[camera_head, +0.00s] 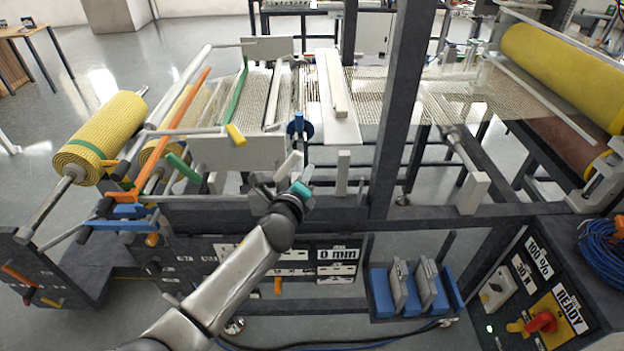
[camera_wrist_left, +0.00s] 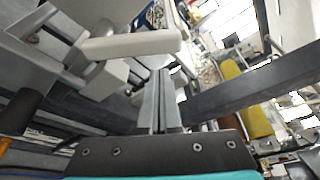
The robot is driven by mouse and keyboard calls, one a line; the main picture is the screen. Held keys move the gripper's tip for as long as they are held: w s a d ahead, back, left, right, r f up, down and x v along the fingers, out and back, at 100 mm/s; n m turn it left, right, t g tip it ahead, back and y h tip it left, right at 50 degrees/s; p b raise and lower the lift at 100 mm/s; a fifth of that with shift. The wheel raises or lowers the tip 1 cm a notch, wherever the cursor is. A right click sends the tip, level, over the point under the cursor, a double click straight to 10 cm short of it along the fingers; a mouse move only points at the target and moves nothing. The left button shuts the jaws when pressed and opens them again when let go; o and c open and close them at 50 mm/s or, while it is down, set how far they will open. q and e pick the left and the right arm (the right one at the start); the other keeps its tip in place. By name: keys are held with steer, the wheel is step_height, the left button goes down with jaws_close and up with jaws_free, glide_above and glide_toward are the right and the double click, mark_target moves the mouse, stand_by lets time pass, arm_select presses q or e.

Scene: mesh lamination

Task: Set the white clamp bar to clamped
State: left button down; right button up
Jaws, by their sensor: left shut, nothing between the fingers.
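A white bar (camera_head: 337,84) lies lengthwise on a pale plate across the mesh, in the upper middle of the head view. A white lever-like bar (camera_wrist_left: 130,44) shows close up in the left wrist view, on a grey mount. A pale lever (camera_head: 288,166) beside my left gripper in the head view looks like the same part. I cannot tell which of these is the clamp bar. My left gripper (camera_wrist_left: 160,95) is shut and empty, its fingers to the lower right of the lever, apart from it in the picture. In the head view the left gripper (camera_head: 303,180) is partly hidden by its own wrist.
A dark upright post (camera_head: 402,105) stands right of my left gripper. A blue knob (camera_head: 299,124) sits above it. Yellow rolls (camera_head: 98,140) are at left. A blue holder (camera_head: 381,293) with grey plates and a control panel (camera_head: 540,290) are at lower right.

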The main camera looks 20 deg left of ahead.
arm_select(q)
steer(key=shift+s+a+r, duration=0.25)
steer(key=shift+a+r, duration=0.35)
steer(key=shift+a, duration=0.15)
